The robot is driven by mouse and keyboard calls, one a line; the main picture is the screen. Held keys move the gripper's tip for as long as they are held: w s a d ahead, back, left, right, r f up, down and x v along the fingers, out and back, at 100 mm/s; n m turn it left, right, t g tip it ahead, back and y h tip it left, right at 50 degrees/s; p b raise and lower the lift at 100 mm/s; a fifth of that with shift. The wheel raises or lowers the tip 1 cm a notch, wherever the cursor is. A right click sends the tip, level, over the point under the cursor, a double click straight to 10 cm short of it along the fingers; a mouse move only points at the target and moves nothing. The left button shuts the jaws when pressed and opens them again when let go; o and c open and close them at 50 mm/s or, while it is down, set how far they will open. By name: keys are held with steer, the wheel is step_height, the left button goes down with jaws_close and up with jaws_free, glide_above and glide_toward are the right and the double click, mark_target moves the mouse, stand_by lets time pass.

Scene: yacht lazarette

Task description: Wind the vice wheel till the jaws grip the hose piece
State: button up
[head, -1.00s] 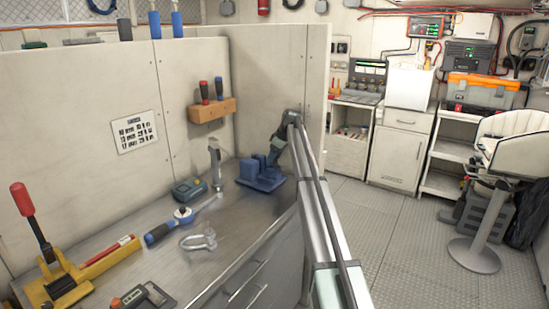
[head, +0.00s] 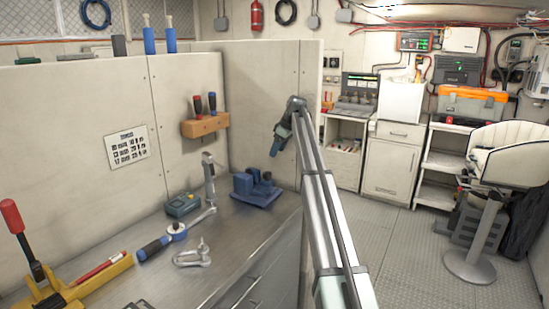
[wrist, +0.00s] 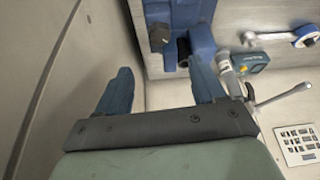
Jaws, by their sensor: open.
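The blue vice (head: 257,193) stands on the metal bench near its far right corner, by the back panel. In the wrist view the vice (wrist: 203,30) shows at the top, with a dark brown knob-like part (wrist: 158,36). I cannot tell whether this is the wheel. The hose piece cannot be made out. My gripper (head: 276,153) hangs above and a little right of the vice, apart from it. In the wrist view my gripper (wrist: 158,76) has its two blue fingers spread with nothing between them.
A blue-handled ratchet (head: 168,240), a shackle (head: 193,255), a small teal device (head: 183,204) and an upright metal fitting (head: 209,180) lie or stand left of the vice. A wooden screwdriver rack (head: 205,125) is on the panel. A yellow tool (head: 70,290) is at the left front.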

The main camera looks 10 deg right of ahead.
steer(key=shift+v, duration=0.8)
steer(key=shift+f, duration=0.1)
